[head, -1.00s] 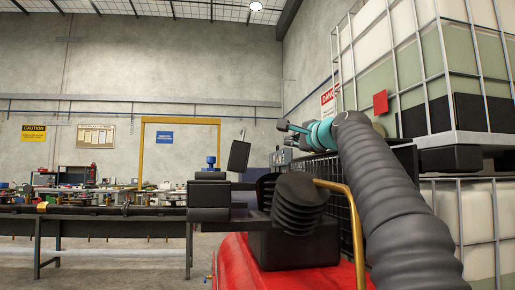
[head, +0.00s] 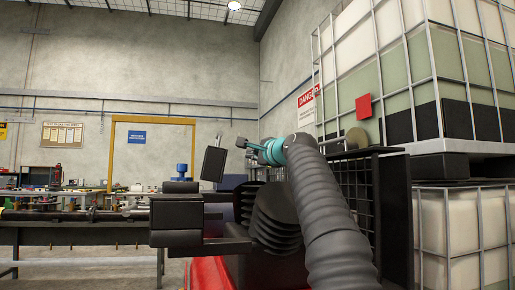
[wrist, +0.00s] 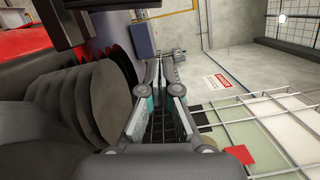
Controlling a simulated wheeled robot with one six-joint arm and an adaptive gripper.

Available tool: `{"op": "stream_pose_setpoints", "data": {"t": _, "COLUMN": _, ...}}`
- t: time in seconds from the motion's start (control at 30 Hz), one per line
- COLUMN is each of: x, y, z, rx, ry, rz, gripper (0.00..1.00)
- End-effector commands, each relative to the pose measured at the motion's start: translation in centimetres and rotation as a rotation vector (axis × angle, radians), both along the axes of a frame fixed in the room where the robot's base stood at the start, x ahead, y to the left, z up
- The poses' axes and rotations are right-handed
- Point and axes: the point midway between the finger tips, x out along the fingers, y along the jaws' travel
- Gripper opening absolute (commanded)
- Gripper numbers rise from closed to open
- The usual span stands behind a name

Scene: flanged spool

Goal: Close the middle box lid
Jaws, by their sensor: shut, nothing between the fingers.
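No box with a lid shows clearly in either view. A dark flat panel (head: 213,164) stands tilted above the dark machine parts in the head view; I cannot tell whether it is a lid. My gripper (head: 244,143), with teal parts, is at the end of my grey ribbed arm, to the right of this panel and apart from it in the picture. In the wrist view my gripper (wrist: 158,66) has its fingers drawn together with nothing between them.
Dark round discs (wrist: 100,95) lie close left of my gripper in the wrist view. A black mesh panel (head: 358,205) and caged white tanks (head: 460,235) stand at the right. A long dark bench (head: 80,233) runs along the left. A red surface (head: 208,275) is below.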

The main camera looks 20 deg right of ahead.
Motion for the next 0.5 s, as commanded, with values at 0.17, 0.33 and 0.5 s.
{"op": "stream_pose_setpoints", "data": {"t": 0.17, "x": 3.0, "y": 0.9, "z": 0.5, "rx": 0.000, "ry": 0.001, "rz": 0.003, "gripper": 0.00}}
{"op": "stream_pose_setpoints", "data": {"t": 0.33, "x": 3.1, "y": 3.4, "z": 0.5, "rx": -0.001, "ry": -0.002, "rz": 0.007, "gripper": 0.00}}
{"op": "stream_pose_setpoints", "data": {"t": 0.5, "x": 3.1, "y": 4.7, "z": 0.7, "rx": -0.002, "ry": -0.001, "rz": 0.005, "gripper": 0.00}}
